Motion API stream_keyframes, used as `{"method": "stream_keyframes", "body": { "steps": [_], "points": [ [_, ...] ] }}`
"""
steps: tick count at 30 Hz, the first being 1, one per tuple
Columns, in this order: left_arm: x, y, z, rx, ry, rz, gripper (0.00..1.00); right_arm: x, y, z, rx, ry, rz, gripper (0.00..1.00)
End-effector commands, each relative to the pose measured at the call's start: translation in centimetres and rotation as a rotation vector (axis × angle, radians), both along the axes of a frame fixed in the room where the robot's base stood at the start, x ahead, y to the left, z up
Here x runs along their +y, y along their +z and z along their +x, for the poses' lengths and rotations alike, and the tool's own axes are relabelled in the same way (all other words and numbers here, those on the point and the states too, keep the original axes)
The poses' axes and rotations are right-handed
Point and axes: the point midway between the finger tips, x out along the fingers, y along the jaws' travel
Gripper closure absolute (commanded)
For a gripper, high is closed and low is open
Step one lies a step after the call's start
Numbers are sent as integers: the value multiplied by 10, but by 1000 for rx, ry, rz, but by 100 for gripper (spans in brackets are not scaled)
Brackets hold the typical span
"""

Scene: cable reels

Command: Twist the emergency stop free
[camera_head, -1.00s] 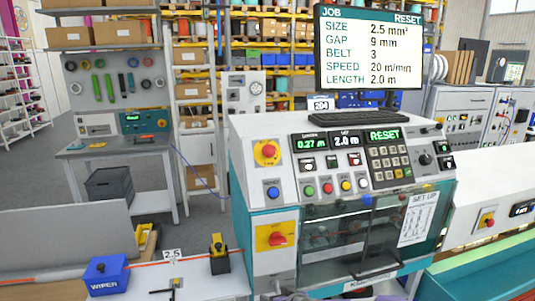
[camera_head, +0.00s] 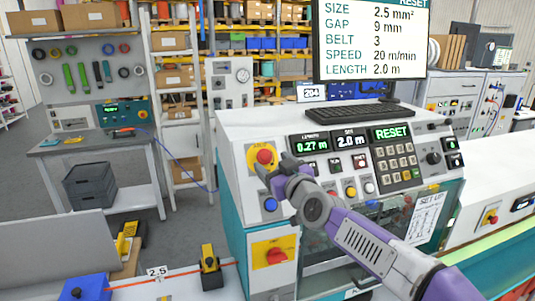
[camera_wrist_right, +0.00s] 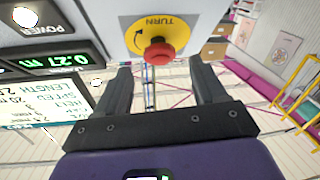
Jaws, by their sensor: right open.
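The emergency stop is a red mushroom button (camera_head: 265,156) on a yellow plate (camera_head: 253,163) at the upper left of the machine's control panel (camera_head: 300,132). In the right wrist view the red button (camera_wrist_right: 159,52) stands ahead, and its yellow plate (camera_wrist_right: 150,25) shows "TURN" and a curved arrow. My right gripper (camera_head: 268,172) is just below and beside the button in the head view. In the right wrist view its fingers (camera_wrist_right: 163,80) are spread apart with nothing between them, the button beyond their tips. My left gripper is not in view.
Below the button are a blue button (camera_head: 270,204) and a red rotary switch (camera_head: 277,256) on yellow. A keyboard (camera_head: 359,114) and monitor (camera_head: 370,40) sit above the panel. A blue wiper box (camera_head: 85,288) and a yellow-black clamp (camera_head: 210,262) stand at the lower left.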

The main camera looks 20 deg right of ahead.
Motion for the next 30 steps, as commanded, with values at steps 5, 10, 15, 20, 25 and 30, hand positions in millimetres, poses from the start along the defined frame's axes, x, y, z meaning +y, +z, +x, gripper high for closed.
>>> {"method": "stream_keyframes", "body": {
  "steps": [5,10,15,20,25,30],
  "points": [
    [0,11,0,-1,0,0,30,4,1,23,2,2,1,30],
    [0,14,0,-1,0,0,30,6,0,33,1,0,0,30],
    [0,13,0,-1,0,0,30,6,-1,35,2,0,0,30],
    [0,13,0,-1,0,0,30,6,-2,34,2,0,0,37],
    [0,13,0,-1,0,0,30,6,-1,34,2,0,0,64],
    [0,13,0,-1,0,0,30,6,-1,34,2,0,0,86]
  ]
}}
